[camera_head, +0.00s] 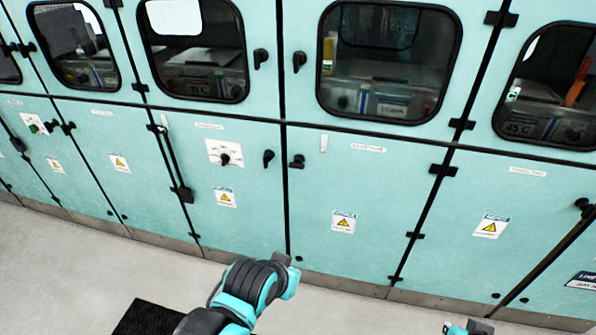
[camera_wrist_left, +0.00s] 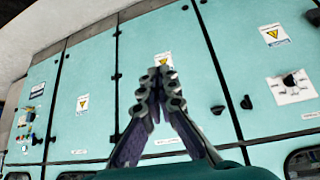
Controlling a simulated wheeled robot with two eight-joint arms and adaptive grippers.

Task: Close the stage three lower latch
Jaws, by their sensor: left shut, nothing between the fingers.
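Two dark lower latches sit side by side at the seam between two teal lower doors in the head view. The left one (camera_head: 269,158) stands about upright, and the right one (camera_head: 297,162) points more sideways. They also show in the upside-down wrist view, the left-door latch (camera_wrist_left: 246,102) and the right-door latch (camera_wrist_left: 218,109). The door labels are too small to read, so I cannot tell which latch is stage three. My left gripper (camera_wrist_left: 160,85) is shut and empty, apart from the latches. In the head view my left arm hides most of it, low before the doors.
A rotary switch (camera_head: 225,158) sits on a white plate left of the latches. Upper window doors have their own latches (camera_head: 260,58). Dark hinges (camera_head: 443,170) stick out at the right. Grey floor (camera_head: 80,270) is open before the cabinets, with a black mat (camera_head: 147,318).

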